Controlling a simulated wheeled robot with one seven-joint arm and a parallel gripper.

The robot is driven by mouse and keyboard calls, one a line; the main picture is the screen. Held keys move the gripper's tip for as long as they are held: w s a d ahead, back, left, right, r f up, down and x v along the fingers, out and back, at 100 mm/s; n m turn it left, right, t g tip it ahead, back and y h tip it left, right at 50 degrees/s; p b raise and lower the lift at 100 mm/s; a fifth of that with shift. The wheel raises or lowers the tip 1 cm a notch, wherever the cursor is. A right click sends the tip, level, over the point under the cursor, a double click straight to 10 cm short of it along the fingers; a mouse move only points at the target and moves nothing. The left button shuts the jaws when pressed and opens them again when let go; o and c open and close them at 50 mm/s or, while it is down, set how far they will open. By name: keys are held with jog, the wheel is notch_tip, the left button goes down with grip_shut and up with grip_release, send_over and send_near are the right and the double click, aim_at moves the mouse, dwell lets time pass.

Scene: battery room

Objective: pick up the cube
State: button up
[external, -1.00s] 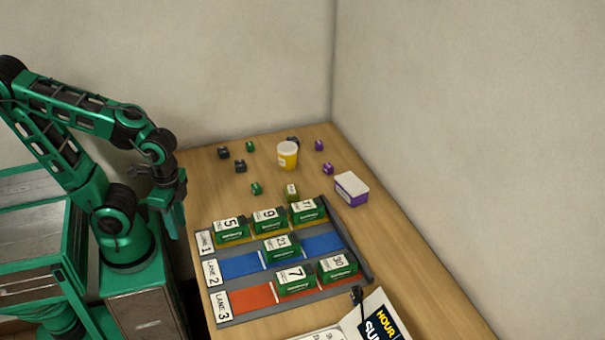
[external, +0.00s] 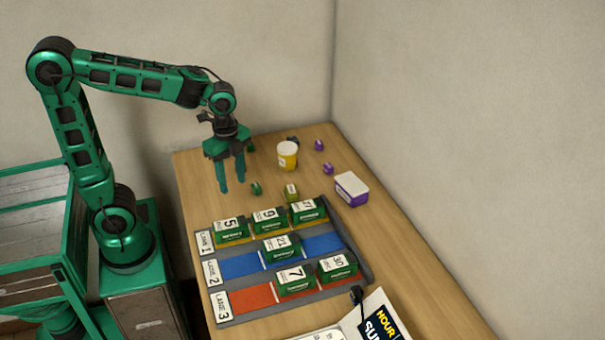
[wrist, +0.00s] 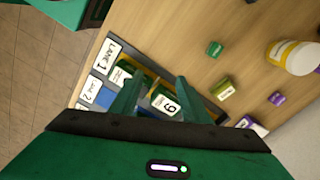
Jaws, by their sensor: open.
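My gripper (external: 233,186) is open and empty, fingers pointing down over the left part of the table; it also shows in the wrist view (wrist: 158,80). A small green cube (external: 256,188) lies just right of the fingers, apart from them; it shows in the wrist view (wrist: 214,48). Another green cube (external: 250,147) is farther back, close beside my gripper in the picture. Two purple cubes (external: 319,145) (external: 328,168) lie to the right; one shows in the wrist view (wrist: 276,98). Which cube is meant is unclear.
A yellow tub (external: 288,157) with a white lid stands among the cubes. An olive block (external: 291,193) and a purple-and-white box (external: 352,190) are near the lane tray (external: 220,254), which holds several numbered green boxes. An open book or box lies in front. Walls stand behind and right.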

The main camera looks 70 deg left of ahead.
aim_at(255, 186)
jog(key=w+a+m, duration=0.3)
jog(key=w+a, duration=0.5)
jog(key=a, duration=0.1)
jog(key=f, duration=1.1)
jog(key=shift+w+a, duration=0.25)
jog(key=shift+w, duration=0.1)
jog(key=shift+c, duration=0.3)
grip_shut()
